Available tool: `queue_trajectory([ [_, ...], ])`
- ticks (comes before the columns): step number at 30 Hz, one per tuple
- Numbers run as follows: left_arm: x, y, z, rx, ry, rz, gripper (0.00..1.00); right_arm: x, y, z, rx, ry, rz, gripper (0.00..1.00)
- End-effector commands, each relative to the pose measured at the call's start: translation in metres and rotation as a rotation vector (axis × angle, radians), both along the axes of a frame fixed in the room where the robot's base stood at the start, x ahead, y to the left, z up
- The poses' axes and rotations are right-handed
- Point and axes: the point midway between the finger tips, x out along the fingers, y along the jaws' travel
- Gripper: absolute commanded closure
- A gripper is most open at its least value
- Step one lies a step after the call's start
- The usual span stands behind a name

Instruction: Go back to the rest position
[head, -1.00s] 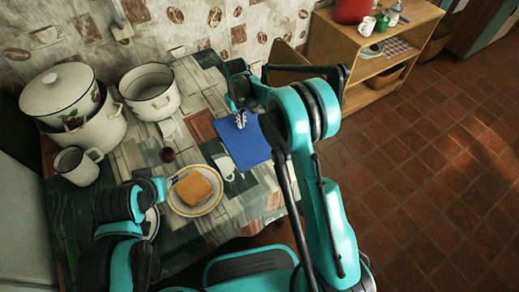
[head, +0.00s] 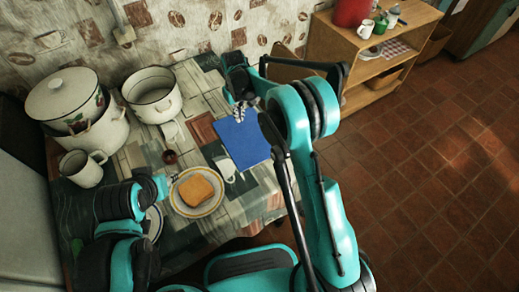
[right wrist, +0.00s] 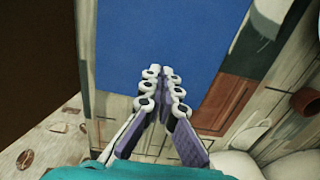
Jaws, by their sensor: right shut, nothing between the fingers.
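My right gripper (head: 239,112) is shut and empty, over the far left edge of a flat blue sheet (head: 243,141) on the table. In the right wrist view the shut fingers (right wrist: 163,72) point toward the blue sheet (right wrist: 170,38), with nothing between them. My left arm comes in at the lower left. Its gripper (head: 173,178) shows only in small part, beside the plate's left edge, and its fingers are too unclear to judge.
A wooden shelf (head: 345,40) stands at the back right.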

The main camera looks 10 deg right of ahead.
Motion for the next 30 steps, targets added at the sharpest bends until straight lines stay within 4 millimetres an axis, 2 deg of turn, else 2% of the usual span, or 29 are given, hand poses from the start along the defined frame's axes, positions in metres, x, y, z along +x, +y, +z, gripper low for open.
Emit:
queue_trajectory([
  [1, 0.0, 0.0, 0.007, 0.0, 0.0, 0.0, 0.6, 0.0, 0.0, 0.008, 0.0, 0.0, 0.0, 1.0],
  [7, 0.0, 0.0, 0.017, 0.0, 0.0, 0.0, 0.6, 0.0, 0.0, 0.026, 0.0, 0.0, 0.0, 1.0],
  [24, 0.0, 0.0, 0.016, 0.0, 0.0, 0.0, 0.6, -0.001, -0.001, 0.028, 0.001, -0.002, -0.001, 1.0],
  [26, 0.0, 0.0, 0.016, 0.0, 0.0, 0.0, 0.6, -0.003, -0.003, 0.033, 0.001, -0.009, -0.006, 1.0],
  [30, 0.0, 0.0, 0.016, 0.0, 0.0, 0.0, 0.6, -0.019, -0.015, 0.067, 0.01, -0.054, -0.033, 1.0],
])
